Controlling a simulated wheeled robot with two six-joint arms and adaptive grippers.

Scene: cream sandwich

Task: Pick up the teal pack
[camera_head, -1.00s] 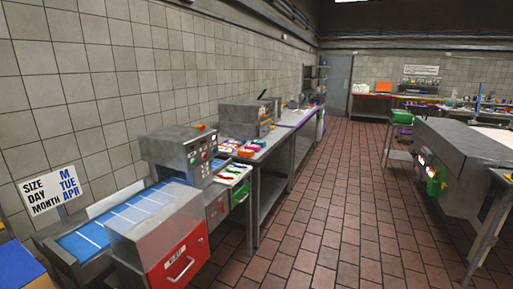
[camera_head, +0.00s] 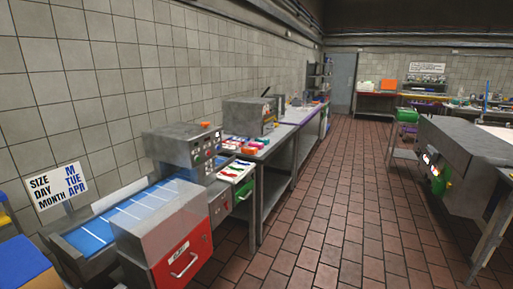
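I cannot make out a teal pack for certain. Several small coloured packs (camera_head: 250,150), red, orange and blue among them, lie on the counter right of the grey control machine. A white tray (camera_head: 237,171) with red and green items sits nearer, at the counter's front edge. These are too small to tell apart. Neither of my grippers is in view.
A conveyor with a blue belt (camera_head: 98,234) and a grey machine with a red drawer (camera_head: 180,266) stand at the front left. A blue-topped thing (camera_head: 24,264) is at lower left. The brick floor (camera_head: 325,210) is clear.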

